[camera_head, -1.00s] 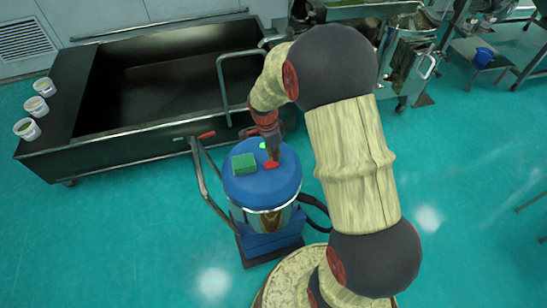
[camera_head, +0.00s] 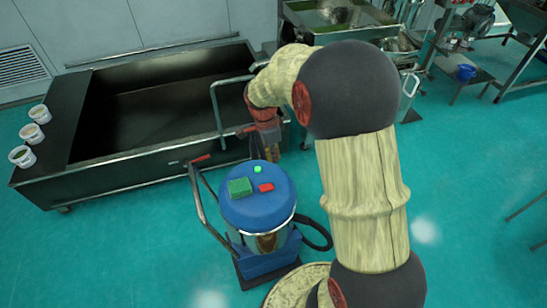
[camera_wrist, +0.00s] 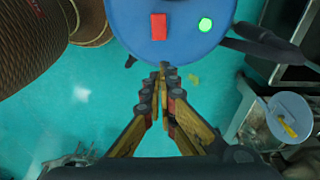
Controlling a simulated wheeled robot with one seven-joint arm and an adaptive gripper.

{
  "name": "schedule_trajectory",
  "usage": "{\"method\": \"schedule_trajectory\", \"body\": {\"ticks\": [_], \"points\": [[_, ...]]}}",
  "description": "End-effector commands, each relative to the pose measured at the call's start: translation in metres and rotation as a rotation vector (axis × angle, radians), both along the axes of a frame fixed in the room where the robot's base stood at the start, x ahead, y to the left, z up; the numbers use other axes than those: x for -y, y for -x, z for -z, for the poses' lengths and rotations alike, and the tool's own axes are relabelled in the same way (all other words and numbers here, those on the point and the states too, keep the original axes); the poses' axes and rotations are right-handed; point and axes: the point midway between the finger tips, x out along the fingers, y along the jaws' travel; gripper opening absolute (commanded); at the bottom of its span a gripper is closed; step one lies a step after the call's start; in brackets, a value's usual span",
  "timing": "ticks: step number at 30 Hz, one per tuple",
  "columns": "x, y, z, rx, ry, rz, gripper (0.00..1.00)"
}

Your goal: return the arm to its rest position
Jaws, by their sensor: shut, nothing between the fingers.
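My arm reaches forward over the right middle of the head view. My gripper (camera_head: 271,158) hangs just behind and above the blue lid of the vacuum-like machine (camera_head: 257,205), clear of it. In the wrist view my gripper (camera_wrist: 166,72) has its fingertips together and nothing between them. The blue lid (camera_wrist: 180,30) shows beyond the fingertips, with a red button (camera_wrist: 158,27) and a lit green button (camera_wrist: 205,24).
A long dark basin (camera_head: 120,165) stands behind, with several white tubs (camera_head: 31,133) on its left rim. The machine's handle (camera_head: 197,190) rises at its left. A vibrating sieve (camera_head: 340,17) stands at the back right. Open teal floor (camera_head: 475,190) lies to the right.

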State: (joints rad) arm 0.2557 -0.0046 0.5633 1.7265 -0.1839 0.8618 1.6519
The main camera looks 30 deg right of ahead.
Motion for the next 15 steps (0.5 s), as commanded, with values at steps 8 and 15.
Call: {"method": "schedule_trajectory", "body": {"ticks": [8,15], "points": [[-0.0001,-0.0001,0.0001,0.000,0.000,0.000,0.00],[-0.0003,0.0001,0.0001,-0.018,-0.004,-0.128,0.00]]}}
